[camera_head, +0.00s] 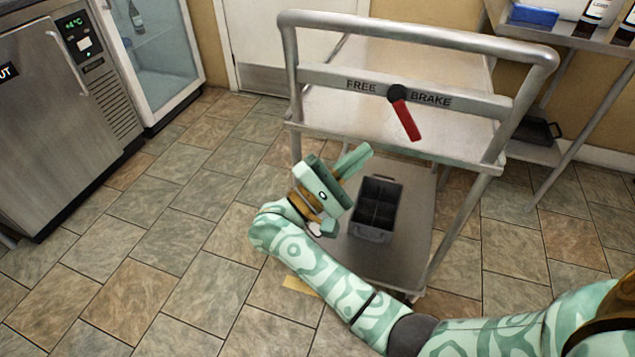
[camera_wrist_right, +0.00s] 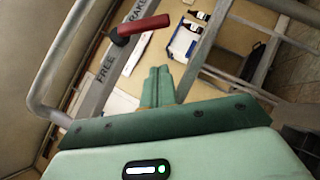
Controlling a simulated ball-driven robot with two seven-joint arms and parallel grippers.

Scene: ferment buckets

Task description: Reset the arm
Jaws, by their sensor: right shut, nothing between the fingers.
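My right arm comes in from the lower right in the head view. Its green gripper (camera_head: 355,160) is in front of the trolley, left of the middle, with its fingers together and nothing between them. The right wrist view also shows this gripper (camera_wrist_right: 158,86) with its fingers shut, pointing towards the trolley. The steel trolley (camera_head: 420,33) has a bar lettered FREE and BRAKE. Its red brake lever (camera_head: 407,120) hangs from a black knob and tilts down to the right, apart from the gripper. The lever also shows in the right wrist view (camera_wrist_right: 143,26). My left gripper is not in view.
A dark divided crate (camera_head: 374,232) sits on the trolley's lower shelf, right of the gripper. A steel cabinet (camera_head: 50,110) and a glass-door fridge (camera_head: 165,65) stand at the left. A shelf with bottles (camera_head: 592,12) stands at the right. The tiled floor (camera_head: 150,230) at left is clear.

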